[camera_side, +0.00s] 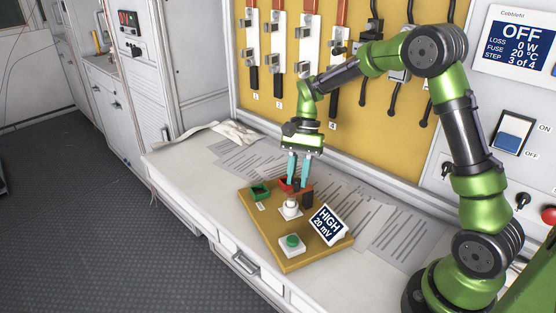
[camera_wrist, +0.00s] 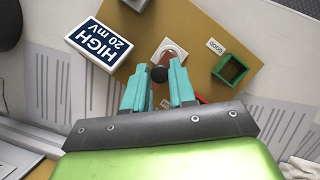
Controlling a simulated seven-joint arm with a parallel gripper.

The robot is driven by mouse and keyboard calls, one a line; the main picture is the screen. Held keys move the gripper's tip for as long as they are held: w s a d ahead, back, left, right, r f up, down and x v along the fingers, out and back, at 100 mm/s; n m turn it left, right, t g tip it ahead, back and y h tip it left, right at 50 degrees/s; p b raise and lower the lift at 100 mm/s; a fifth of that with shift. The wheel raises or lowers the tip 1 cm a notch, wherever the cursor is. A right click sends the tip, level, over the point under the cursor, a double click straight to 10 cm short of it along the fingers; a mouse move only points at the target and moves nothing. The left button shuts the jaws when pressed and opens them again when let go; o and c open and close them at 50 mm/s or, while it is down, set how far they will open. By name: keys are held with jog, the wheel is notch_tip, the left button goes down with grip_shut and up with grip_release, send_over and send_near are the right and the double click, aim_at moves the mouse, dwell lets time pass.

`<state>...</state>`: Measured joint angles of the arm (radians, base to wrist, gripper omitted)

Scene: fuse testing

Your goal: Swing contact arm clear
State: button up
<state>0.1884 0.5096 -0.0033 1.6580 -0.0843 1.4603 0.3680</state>
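A yellow-brown test board (camera_side: 268,232) lies on the white bench. My gripper (camera_side: 298,184) points down over the back of this board, its two teal fingers a narrow gap apart. In the wrist view, a round black knob (camera_wrist: 158,73) shows in the gap between the fingertips (camera_wrist: 159,72). I take it for the contact arm's knob; most of that arm is hidden behind the fingers. I cannot tell whether the fingers press on the knob. A white round fixture (camera_side: 291,205) stands just in front of the fingers; its pale plate (camera_wrist: 166,50) shows in the wrist view.
A green tray (camera_side: 260,191) labelled GOOD and a partly hidden red tray (camera_side: 284,184) are on the board's back part. A display (camera_side: 328,225) reads HIGH 20 mV. A green button (camera_side: 292,241) is at the front. Papers (camera_side: 385,228) lie flat; the wall panel (camera_side: 515,45) reads OFF.

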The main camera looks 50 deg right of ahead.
grip_shut()
jog(key=n, duration=0.2)
jog(key=s+n+g, duration=0.1)
jog(key=shift+a+n+h, duration=0.15)
jog(key=shift+n+h, duration=0.25)
jog(key=shift+s+d+n+g+h, duration=0.2)
jog(key=shift+s+n+h, duration=0.5)
jog(key=shift+n, duration=1.65)
jog(key=shift+s+d+n+g+h, duration=0.25)
jog(key=shift+n+h, duration=0.8)
jog(key=shift+n, duration=1.25)
jog(key=shift+s+d+n+g+h, duration=0.1)
jog(key=shift+s+d+n+h, duration=0.4)
jog(key=shift+n, duration=1.85)
jog(key=shift+a+h, duration=0.15)
jog(key=shift+h, duration=0.3)
